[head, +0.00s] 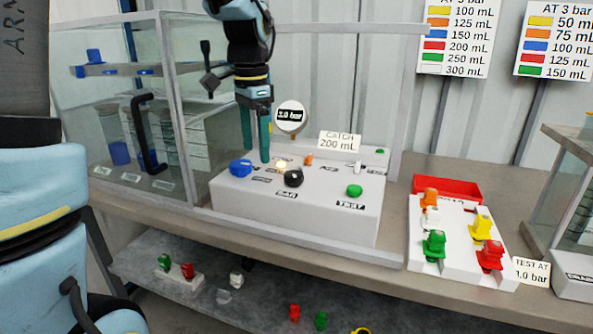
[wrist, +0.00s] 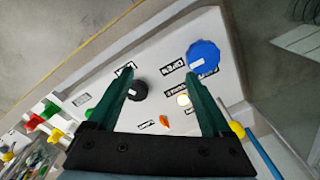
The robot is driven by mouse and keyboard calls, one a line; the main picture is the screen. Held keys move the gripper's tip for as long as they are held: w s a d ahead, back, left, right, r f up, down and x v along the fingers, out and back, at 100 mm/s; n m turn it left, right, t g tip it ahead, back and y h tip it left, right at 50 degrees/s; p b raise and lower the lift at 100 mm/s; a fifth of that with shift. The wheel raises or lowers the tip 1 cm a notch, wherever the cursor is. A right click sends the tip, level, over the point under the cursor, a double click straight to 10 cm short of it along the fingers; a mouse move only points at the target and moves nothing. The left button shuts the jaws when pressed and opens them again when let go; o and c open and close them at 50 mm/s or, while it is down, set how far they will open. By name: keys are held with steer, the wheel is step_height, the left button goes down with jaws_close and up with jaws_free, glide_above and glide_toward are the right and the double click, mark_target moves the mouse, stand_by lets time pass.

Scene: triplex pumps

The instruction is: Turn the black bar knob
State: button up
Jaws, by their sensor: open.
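The black bar knob (head: 293,177) stands on the top of the white control panel (head: 240,205), behind a label reading "BAR". In the wrist view the black knob (wrist: 139,90) shows between my fingers, close to the left one. My gripper (head: 256,152) is open and empty, pointing down above the back left of the panel, to the left of the knob in the head view. Its two green fingers (wrist: 158,74) also show in the wrist view. I cannot tell the exact height of the fingertips over the panel.
A blue knob (head: 240,168), a lit yellow-white button (head: 281,165), a small orange lever (head: 308,159) and a green button (head: 354,190) surround the knob. A round gauge (head: 291,115) reads about 2.0 bar. A sign (head: 339,141) says "CATCH 200 mL". Glass panels stand left.

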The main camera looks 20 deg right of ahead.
mark_target(294, 173)
steer(key=s+d+r+m, duration=0.2)
steer(key=d+r+m, duration=0.25)
steer(key=d, duration=0.35)
steer(key=f, duration=1)
steer(key=shift+s+a+f+p, duration=0.1)
steer(key=shift+a+f+p, duration=0.1)
steer(key=shift+f+p, duration=0.2)
jaws_close()
